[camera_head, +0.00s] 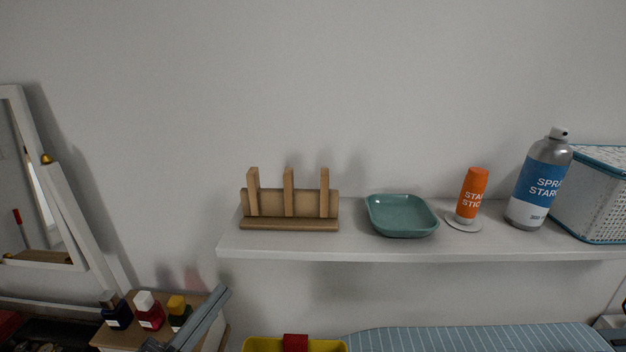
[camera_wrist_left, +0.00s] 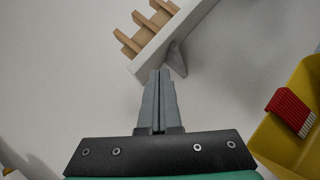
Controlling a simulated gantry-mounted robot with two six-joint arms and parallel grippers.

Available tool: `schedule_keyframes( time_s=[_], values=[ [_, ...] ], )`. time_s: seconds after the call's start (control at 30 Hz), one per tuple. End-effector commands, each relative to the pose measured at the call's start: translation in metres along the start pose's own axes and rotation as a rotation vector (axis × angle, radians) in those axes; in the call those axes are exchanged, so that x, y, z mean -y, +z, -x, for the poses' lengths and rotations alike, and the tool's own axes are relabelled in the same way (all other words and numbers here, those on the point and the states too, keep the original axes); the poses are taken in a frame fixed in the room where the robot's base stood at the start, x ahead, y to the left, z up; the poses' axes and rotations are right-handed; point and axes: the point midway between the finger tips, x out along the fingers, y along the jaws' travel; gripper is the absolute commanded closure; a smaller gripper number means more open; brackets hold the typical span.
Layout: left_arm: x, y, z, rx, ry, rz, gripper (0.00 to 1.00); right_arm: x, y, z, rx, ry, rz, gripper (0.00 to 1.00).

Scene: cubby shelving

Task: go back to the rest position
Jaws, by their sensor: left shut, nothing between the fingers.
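My left gripper (camera_head: 222,293) comes in from the bottom of the head view, in front of the small wooden cabinet and below the left end of the wall shelf. In the left wrist view its two grey fingers (camera_wrist_left: 159,78) lie together, shut, with nothing between them. The fingers point toward the white wall and the underside of the shelf. My right gripper is in neither view.
The white shelf (camera_head: 420,246) carries a wooden rack (camera_head: 290,224), a teal dish (camera_head: 402,216), an orange stick (camera_head: 471,190), a spray can (camera_head: 538,185) and a basket (camera_head: 595,200). Several small bottles (camera_head: 149,312) stand by my left gripper. A yellow bin (camera_wrist_left: 298,140) lies right of it.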

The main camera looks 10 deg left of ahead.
Motion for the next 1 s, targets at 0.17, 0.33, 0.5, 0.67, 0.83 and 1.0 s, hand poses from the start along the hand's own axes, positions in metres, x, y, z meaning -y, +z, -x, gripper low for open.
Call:
schedule_keyframes(
  time_s=[0.17, 0.33, 0.5, 0.67, 0.83, 1.0],
  values=[
    [-0.056, 0.143, -0.068, 0.162, 0.103, -0.637, 1.0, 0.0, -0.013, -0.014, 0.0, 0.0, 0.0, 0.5],
    [-0.125, 0.255, -0.077, 0.08, 0.373, -1.347, 1.0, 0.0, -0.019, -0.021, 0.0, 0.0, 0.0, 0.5],
    [-0.193, 0.268, -0.041, -0.408, 0.48, -2.08, 1.0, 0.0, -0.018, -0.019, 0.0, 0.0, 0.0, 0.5],
    [-0.233, 0.281, -0.053, -0.6, 0.371, -2.417, 1.0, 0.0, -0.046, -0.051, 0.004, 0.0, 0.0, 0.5],
    [-0.283, 0.324, -0.08, -0.596, 0.37, -2.412, 1.0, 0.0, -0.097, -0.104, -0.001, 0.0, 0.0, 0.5],
    [-0.341, 0.373, -0.11, -0.595, 0.369, -2.411, 1.0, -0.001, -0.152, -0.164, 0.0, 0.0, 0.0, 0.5]
  ],
)
